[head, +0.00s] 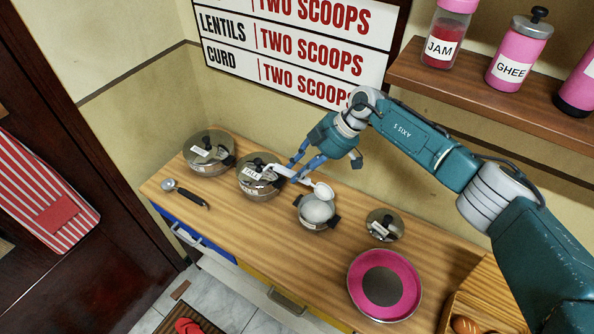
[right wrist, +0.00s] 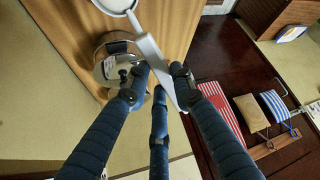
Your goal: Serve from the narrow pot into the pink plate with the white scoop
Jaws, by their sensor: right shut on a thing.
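The white scoop (head: 300,179) is held in my right gripper (head: 297,168) by its handle. Its bowl (head: 323,190) hangs above the back edge of a small open pot (head: 312,223), which looks the narrowest of the three. That pot has dark side handles and pale content inside. The pink plate (head: 358,273) with a dark centre lies empty to the right of the pot, near the counter front. In the right wrist view the fingers (right wrist: 160,76) close around the scoop handle (right wrist: 157,62), and the bowl (right wrist: 117,5) is cut by the top edge. My left gripper is out of view.
Two lidded pots, a left one (head: 208,152) and a middle one (head: 250,188), stand on the wooden counter (head: 265,222). A loose lid (head: 384,225) lies behind the plate. A black-handled ladle (head: 187,194) lies at left. A shelf (head: 470,90) with jars overhangs the right.

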